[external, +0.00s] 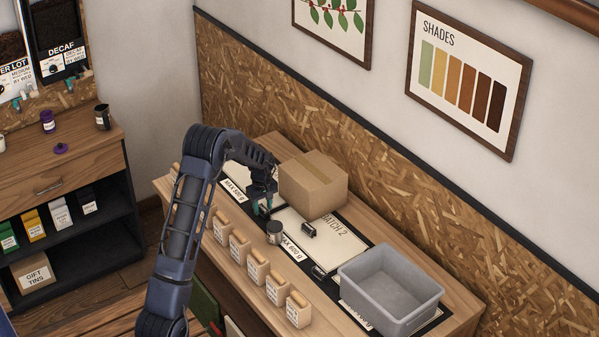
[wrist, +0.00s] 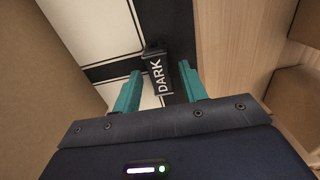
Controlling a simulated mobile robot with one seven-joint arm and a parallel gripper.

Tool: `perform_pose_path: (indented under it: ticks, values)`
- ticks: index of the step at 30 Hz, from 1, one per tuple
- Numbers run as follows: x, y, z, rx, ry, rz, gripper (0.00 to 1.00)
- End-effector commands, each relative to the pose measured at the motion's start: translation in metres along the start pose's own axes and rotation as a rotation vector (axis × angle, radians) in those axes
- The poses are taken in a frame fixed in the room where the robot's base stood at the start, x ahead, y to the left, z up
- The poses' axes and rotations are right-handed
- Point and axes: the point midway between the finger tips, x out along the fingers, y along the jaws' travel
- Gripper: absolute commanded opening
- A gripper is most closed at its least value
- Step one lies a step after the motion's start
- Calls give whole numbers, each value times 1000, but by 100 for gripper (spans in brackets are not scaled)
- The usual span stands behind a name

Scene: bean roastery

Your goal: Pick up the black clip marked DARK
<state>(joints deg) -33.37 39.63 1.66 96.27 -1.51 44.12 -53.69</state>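The black clip marked DARK (wrist: 156,76) shows in the wrist view, its white lettering facing up. It lies on a black strip of the mat, between and slightly beyond my fingertips. My gripper (wrist: 160,71) is open, with one teal finger on each side of the clip and gaps showing. In the external view my gripper (external: 264,207) points down over the mat beside the cardboard box; I cannot clearly make out the DARK clip there.
A cardboard box (external: 313,184) stands close behind my gripper. A grey bin (external: 390,290) stands at the right end. Several small tan bags (external: 257,265) line the table's front edge.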

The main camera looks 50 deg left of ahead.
Motion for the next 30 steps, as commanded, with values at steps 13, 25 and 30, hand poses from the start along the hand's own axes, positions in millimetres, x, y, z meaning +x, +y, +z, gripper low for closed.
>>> perform_pose_path:
  ticks: [13,25,30]
  values:
    - [-1,0,0,0,0,0,0]
    - [-53,1,0,0,4,4,0]
    - [-97,1,0,0,3,4,0]
